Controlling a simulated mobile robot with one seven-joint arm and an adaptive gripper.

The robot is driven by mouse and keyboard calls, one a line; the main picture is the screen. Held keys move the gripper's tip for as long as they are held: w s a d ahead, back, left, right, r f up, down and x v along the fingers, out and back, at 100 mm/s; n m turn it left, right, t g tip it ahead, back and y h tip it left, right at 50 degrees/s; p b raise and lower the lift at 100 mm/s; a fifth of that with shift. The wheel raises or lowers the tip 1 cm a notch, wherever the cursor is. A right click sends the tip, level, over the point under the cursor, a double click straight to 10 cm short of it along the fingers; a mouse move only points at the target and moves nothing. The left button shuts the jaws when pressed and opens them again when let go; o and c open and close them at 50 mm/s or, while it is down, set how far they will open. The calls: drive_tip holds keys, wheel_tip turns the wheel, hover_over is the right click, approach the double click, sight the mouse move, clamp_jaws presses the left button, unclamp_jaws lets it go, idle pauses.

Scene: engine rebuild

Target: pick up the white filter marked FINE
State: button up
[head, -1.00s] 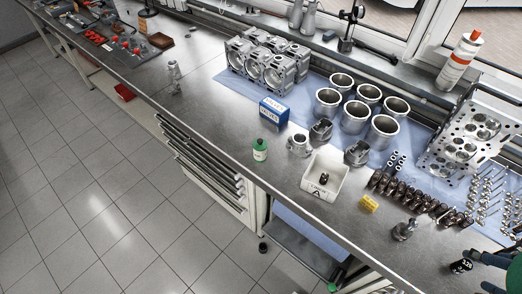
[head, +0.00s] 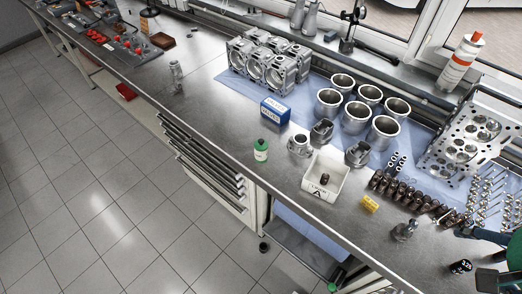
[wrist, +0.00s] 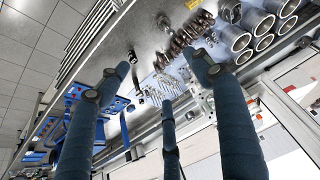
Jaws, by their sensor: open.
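I cannot pick out a white filter marked FINE in either current view. A white bottle with an orange band (head: 460,62) stands at the back right in the head view, but I cannot read its marking. My gripper (wrist: 160,85) is open and empty in the wrist view, its dark fingers spread above the bench.
The bench's left middle is mostly clear.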

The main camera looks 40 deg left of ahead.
drive_tip(key=w+a+n+g+y+p, duration=0.1)
drive_tip(key=w+a+p, duration=0.1)
drive_tip(key=w+a, duration=0.8)
drive_tip(key=w+a+g+p, duration=0.2)
drive_tip(key=w+a, duration=0.5)
drive_tip(key=a, duration=0.5)
drive_tip(key=n+g+h+p, duration=0.1)
drive_tip(key=n+g+p, duration=0.1)
drive_tip(key=p, duration=0.3)
approach(261, 140)
drive_tip(key=shift+w+f, duration=0.15)
drive_tip(key=shift+w, duration=0.3)
drive_tip(key=shift+s+a+f, duration=0.15)
drive_tip(key=shift+f, duration=0.05)
drive_tip(key=shift+f, duration=0.1)
drive_tip(key=shift+f, duration=4.2)
